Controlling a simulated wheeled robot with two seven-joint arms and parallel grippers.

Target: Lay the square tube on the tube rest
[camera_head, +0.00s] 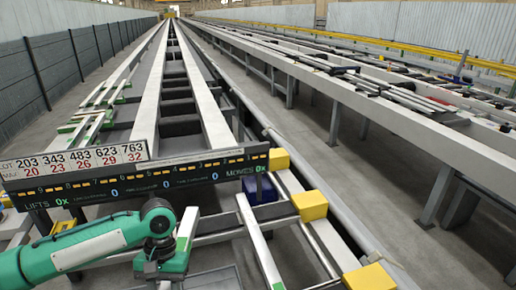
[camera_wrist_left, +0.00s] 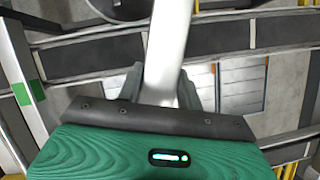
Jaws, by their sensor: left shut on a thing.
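My left gripper (camera_head: 168,268) is low in the head view, left of centre, pointing down. The tube runs away from the gripper towards the top of that view. In the head view a pale bar, which appears to be this tube (camera_head: 189,223), rises just behind the gripper. The lower part of the tube is hidden by the gripper. I cannot tell which support is the tube rest. My right gripper is not in view.
A display board (camera_head: 135,177) stands across the left, just beyond my arm. Several yellow blocks (camera_head: 310,205) sit on a rail at the right. A pale bar (camera_head: 258,240) lies between. Long pale tables run into the distance; grey pieces (camera_head: 400,95) lie on the right one.

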